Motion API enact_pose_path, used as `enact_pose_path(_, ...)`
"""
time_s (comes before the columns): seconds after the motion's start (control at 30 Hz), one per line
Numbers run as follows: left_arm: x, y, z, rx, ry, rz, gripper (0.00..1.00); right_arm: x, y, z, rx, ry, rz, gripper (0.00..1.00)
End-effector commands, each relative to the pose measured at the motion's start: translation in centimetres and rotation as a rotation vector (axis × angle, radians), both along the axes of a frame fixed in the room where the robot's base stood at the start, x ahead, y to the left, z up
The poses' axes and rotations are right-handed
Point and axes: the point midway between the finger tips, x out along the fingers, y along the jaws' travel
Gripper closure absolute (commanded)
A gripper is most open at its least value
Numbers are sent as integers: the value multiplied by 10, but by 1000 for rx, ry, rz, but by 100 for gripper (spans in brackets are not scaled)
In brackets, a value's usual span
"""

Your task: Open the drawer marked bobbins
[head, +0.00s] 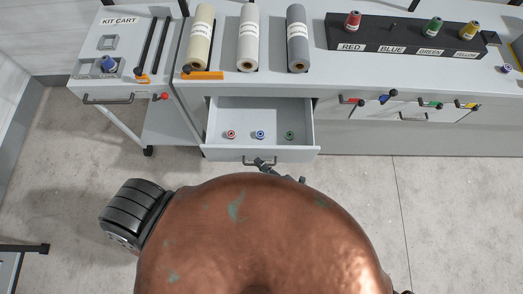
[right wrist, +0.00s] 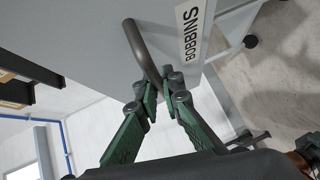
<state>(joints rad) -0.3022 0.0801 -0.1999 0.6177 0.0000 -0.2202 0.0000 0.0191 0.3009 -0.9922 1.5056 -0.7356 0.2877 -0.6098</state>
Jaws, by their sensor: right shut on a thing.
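The drawer (head: 292,154) under the long bench is pulled out. Its inside shows a red bobbin (head: 231,134), a blue bobbin (head: 260,134) and a green bobbin (head: 290,135). In the right wrist view its grey front (right wrist: 105,40) carries the label BOBBINS (right wrist: 189,34) and a dark curved bar handle (right wrist: 141,48). My right gripper (right wrist: 163,94) is shut on the handle near one end. In the head view my right gripper (head: 268,166) shows only in part at the drawer's front, mostly hidden by my own copper-coloured body. My left gripper is not in view.
The kit cart (head: 122,47) stands left of the drawer. Rolls (head: 248,35) lie on the bench, with a black spool rack (head: 400,42) to the right. Several small coloured handles (head: 430,104) line the bench front at right. The floor (head: 80,150) is bare.

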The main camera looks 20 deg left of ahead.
Motion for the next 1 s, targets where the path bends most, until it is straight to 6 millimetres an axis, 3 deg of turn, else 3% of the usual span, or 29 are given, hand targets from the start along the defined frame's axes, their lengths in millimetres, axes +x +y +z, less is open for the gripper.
enact_pose_path(0.27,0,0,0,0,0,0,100,0,-1,-1,-1,0,-1,76)
enact_pose_path(0.6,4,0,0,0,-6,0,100,-1,-4,0,-1,0,-2,75)
enact_pose_path(0.77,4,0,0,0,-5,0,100,-8,-24,2,-3,1,-3,75)
enact_pose_path(1.0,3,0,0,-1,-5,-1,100,-27,-70,9,-4,2,-3,75)
